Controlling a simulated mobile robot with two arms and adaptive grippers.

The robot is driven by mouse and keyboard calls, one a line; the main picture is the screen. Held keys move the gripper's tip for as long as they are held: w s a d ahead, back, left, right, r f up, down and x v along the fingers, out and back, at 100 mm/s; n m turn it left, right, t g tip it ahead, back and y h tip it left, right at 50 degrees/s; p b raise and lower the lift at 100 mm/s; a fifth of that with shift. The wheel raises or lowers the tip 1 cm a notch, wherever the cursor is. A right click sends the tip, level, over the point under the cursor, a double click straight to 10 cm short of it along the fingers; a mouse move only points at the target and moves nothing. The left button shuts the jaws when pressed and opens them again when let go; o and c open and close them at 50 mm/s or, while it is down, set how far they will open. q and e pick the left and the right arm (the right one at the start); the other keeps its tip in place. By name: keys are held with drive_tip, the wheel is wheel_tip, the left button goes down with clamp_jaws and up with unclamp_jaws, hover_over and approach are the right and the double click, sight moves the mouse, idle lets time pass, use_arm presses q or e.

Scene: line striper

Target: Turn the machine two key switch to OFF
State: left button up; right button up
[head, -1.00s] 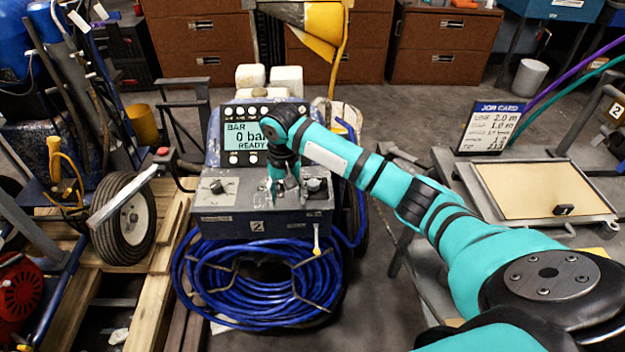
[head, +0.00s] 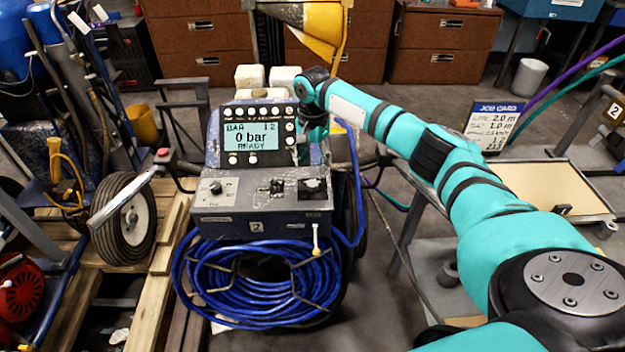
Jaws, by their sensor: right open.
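Machine two is the grey striper console (head: 230,222) with a "2" plate on its front. Its lit display (head: 249,137) reads 0 bar, READY. On the sloped panel, what looks like the key switch (head: 277,186) sits between a round dial (head: 216,188) on the left and a square black switch (head: 312,188) on the right. The key's exact angle is too small to read. My right gripper (head: 302,152) is open and empty, above and behind the panel, beside the display's right edge. It is apart from the switches and partly hidden by its wrist. My left gripper is out of view.
A coil of blue hose (head: 255,285) hangs on the console's front. A red-knobbed lever (head: 163,153) and a wheel (head: 125,218) stand at left. A job card (head: 492,124) and a tray (head: 535,187) are at right. Air above the panel is clear.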

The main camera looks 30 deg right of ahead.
sight(312, 182)
wheel_tip(312, 182, down, 8)
drive_tip(key=shift+r, duration=0.25)
clamp_jaws()
drive_tip(key=n+p, duration=0.1)
drive_tip(key=p, duration=0.1)
drive_tip(key=n+p, duration=0.1)
drive_tip(key=p, duration=0.1)
drive_tip(key=shift+a+r, duration=0.1)
drive_tip(key=shift+r, duration=0.15)
drive_tip(key=shift+n+p, duration=0.3)
drive_tip(key=shift+p, duration=0.05)
drive_tip(key=shift+f+n, duration=0.1)
drive_tip(key=shift+n, duration=0.4)
drive_tip(key=n+p, duration=0.1)
drive_tip(key=n, duration=0.1)
drive_tip(key=shift+f+n, duration=0.1)
drive_tip(key=shift+n, duration=0.2)
drive_tip(key=n, duration=0.5)
drive_tip(key=shift+n+p, duration=0.3)
